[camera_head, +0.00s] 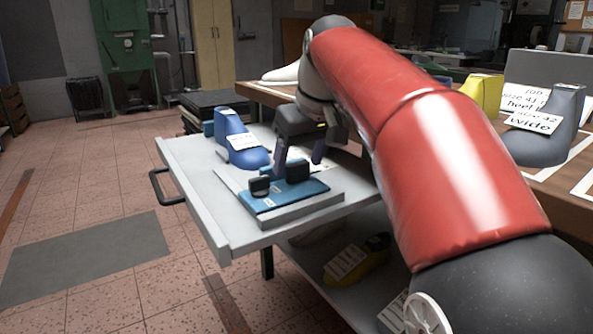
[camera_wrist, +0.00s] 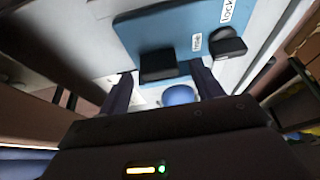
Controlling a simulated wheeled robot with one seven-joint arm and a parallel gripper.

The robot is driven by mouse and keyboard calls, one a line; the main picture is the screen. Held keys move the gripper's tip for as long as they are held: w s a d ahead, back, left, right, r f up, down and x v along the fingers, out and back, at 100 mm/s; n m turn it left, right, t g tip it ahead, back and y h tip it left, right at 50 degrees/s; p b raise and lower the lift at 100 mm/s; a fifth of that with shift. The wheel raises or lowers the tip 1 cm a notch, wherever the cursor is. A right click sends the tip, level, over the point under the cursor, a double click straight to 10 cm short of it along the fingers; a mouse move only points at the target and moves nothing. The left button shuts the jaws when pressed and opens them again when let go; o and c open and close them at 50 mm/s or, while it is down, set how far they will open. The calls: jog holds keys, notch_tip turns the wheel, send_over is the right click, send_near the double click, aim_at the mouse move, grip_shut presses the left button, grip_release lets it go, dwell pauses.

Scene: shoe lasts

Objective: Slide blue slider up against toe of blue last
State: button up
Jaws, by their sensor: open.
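The blue last (camera_head: 238,142) stands on the left part of the cart's grey top, a white card on it. Its rounded blue toe also shows in the wrist view (camera_wrist: 179,95), between my fingers. The blue slider plate (camera_head: 285,197) lies on a grey base in front of the last, carrying a dark upright block (camera_head: 297,171) and a smaller black knob (camera_head: 259,186). The wrist view shows the plate (camera_wrist: 185,25), the block (camera_wrist: 158,66) and the knob (camera_wrist: 228,46). My gripper (camera_head: 299,157) is open, fingers straddling the block's width just beside it. Whether they touch it I cannot tell.
The cart (camera_head: 185,170) has a raised rim and a black side handle (camera_head: 160,188). A yellow last (camera_head: 362,262) lies on its lower shelf. On the wooden bench at right stand a dark last (camera_head: 550,130) and a yellow one (camera_head: 485,95). Open floor lies left.

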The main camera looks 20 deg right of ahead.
jog(key=shift+x, duration=1.05)
jog(key=shift+c, duration=0.4)
jog(key=c, duration=1.3)
jog(key=shift+w+r, duration=0.15)
jog(key=shift+w, duration=0.05)
jog(key=w+p, duration=0.2)
jog(key=w+a+p, duration=0.1)
jog(key=w+p, duration=0.1)
jog(key=w+a+p, duration=0.1)
jog(key=w+p, duration=0.1)
jog(key=w, duration=0.1)
jog(key=shift+a+r, duration=0.15)
jog(key=shift+a, duration=0.05)
jog(key=shift+w+a, duration=0.1)
jog(key=shift+w, duration=0.3)
jog(key=o, duration=1.4)
jog(key=shift+f, duration=0.25)
